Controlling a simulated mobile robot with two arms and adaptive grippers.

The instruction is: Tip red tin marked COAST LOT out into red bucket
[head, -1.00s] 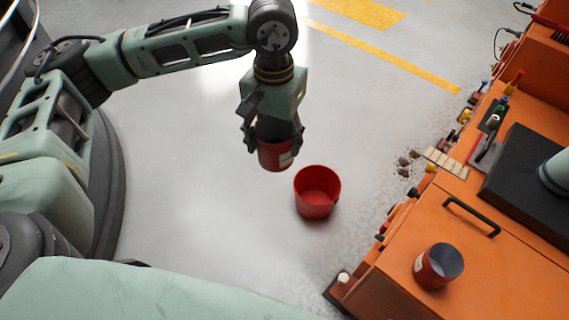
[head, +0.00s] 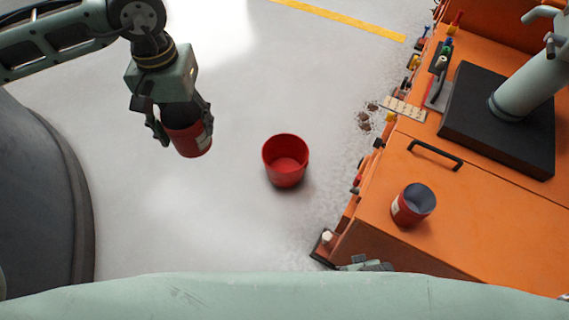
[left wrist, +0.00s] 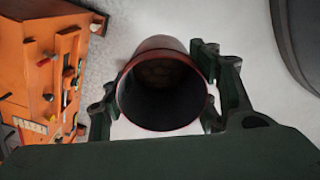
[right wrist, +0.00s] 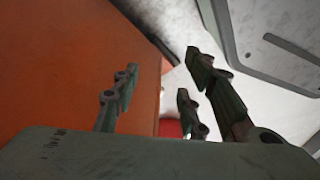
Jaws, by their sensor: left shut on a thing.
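My left gripper (head: 180,132) is shut on a red tin (head: 190,140) with a pale label, whose lettering is too small to read. It holds the tin in the air, to the left of the red bucket in the head view. In the left wrist view the tin's round mouth (left wrist: 162,100) faces the camera, with something brownish deep inside. The red bucket (head: 286,172) stands upright on the floor and looks empty. My right gripper (right wrist: 160,85) is open beside an orange surface; a bit of red (right wrist: 170,128) shows beyond its fingers.
A second red tin (head: 411,206) with a pale label stands on the orange machine (head: 470,225) at right, near a black handle (head: 436,154). Brown lumps (head: 364,121) lie on the floor by the machine. The floor around the bucket is otherwise clear.

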